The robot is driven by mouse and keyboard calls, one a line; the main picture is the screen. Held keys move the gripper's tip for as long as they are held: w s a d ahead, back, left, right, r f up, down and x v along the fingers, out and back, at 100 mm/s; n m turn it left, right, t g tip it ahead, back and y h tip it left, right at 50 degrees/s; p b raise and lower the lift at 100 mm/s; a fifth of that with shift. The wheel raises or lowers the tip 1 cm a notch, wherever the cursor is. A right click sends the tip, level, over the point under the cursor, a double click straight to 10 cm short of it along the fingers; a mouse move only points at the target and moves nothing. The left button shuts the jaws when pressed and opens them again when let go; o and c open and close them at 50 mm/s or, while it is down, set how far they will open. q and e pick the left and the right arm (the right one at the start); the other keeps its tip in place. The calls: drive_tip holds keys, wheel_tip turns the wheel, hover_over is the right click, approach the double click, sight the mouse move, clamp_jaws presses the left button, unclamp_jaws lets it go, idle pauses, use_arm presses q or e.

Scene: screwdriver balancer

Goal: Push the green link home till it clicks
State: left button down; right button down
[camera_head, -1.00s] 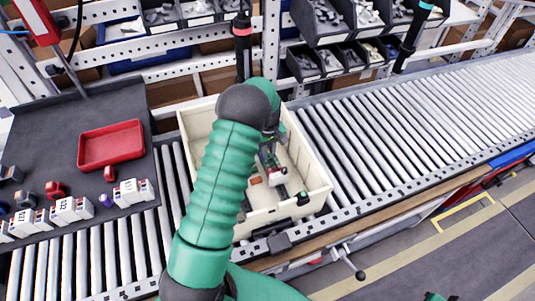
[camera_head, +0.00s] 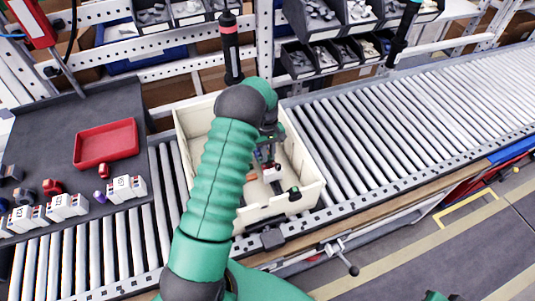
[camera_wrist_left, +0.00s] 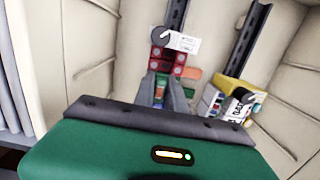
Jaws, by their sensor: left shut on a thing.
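My left gripper (camera_wrist_left: 164,84) reaches down into the cream bin (camera_head: 312,188). In the left wrist view its grey fingers are shut on a small part with blue and green showing between them; I cannot tell if this is the green link. A red block (camera_wrist_left: 166,62) sits just beyond the fingertips, with a white labelled piece (camera_wrist_left: 185,42) beside it. A small green piece (camera_wrist_left: 188,93) and an orange piece (camera_wrist_left: 193,75) show right of the fingers. Whether anything is seated is hidden by the fingers.
Black rails (camera_wrist_left: 247,45) run along the bin floor. A white, yellow and blue module group (camera_wrist_left: 232,100) stands right of the gripper. The bin sits on a roller conveyor (camera_head: 400,125). A red tray (camera_head: 106,144) and several white modules (camera_head: 66,206) lie at left.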

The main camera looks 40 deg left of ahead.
use_arm(q)
drive_tip(key=shift+s+a, duration=0.15)
drive_tip(key=shift+a, duration=0.2)
drive_tip(key=shift+a+f, duration=0.2)
drive_tip(key=shift+a, duration=0.4)
drive_tip(key=shift+d+r, duration=0.2)
drive_tip(key=shift+d, duration=0.1)
use_arm(e)
drive_tip(key=shift+s+a+r, duration=0.1)
drive_tip(key=shift+a, duration=0.1)
use_arm(q)
drive_tip(key=shift+a+f, duration=0.1)
drive_tip(key=shift+a, duration=0.05)
use_arm(e)
drive_tip(key=shift+a+r, duration=0.1)
drive_tip(key=shift+a, duration=0.1)
drive_tip(key=shift+a+r, duration=0.1)
drive_tip(key=shift+r, duration=0.05)
use_arm(q)
drive_tip(key=shift+d+f, duration=0.15)
drive_tip(key=shift+d, duration=0.2)
use_arm(e)
drive_tip(key=shift+d, duration=0.2)
